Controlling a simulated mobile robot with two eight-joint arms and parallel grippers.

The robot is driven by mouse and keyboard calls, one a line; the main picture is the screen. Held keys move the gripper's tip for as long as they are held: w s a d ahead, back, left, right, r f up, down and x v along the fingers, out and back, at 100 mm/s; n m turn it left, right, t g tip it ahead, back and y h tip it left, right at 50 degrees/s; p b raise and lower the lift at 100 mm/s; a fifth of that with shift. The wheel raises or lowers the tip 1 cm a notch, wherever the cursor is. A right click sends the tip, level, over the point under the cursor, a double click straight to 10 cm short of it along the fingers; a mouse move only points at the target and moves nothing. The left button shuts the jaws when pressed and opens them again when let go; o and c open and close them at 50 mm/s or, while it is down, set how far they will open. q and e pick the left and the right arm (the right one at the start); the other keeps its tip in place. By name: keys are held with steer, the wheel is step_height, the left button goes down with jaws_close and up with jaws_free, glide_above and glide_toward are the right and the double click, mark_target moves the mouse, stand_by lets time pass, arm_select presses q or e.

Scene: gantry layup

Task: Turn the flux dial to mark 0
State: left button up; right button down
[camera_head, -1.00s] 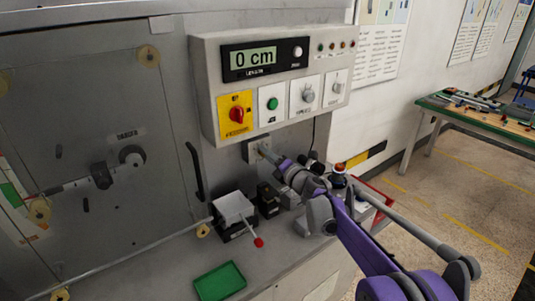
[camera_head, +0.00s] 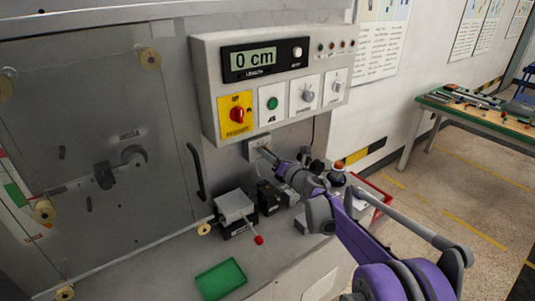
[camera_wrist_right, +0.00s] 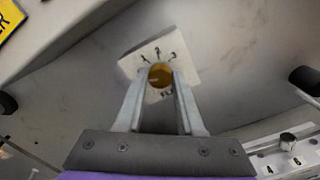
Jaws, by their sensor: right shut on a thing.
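The flux dial (camera_wrist_right: 160,74) is a round brass-coloured knob on a pale square plate (camera_wrist_right: 186,58) with several marks along its upper edge and partly covered lettering below. In the head view the plate (camera_head: 252,150) is fixed to the machine front under the control box. My right gripper (camera_wrist_right: 160,80) is shut on the dial, one finger on each side. It also shows in the head view (camera_head: 265,153), reaching in from the right. The fingers hide part of the plate, and I cannot tell which mark the dial points to. My left gripper is out of view.
Above is a control box (camera_head: 210,85) with a display reading 0 cm, a red switch (camera_head: 237,115) and a green button (camera_head: 272,103). Below stand a grey block device with a red-tipped lever (camera_head: 236,206) and a green tray (camera_head: 221,279). A dark handle (camera_head: 196,172) is at left.

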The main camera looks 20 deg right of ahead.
steer(key=c, duration=0.5)
jaws_free()
steer(key=b+v, duration=0.1)
steer(key=v, duration=0.9)
steer(key=shift+s+d, duration=0.15)
steer(key=shift+s, duration=0.25)
steer(key=shift+r, duration=0.1)
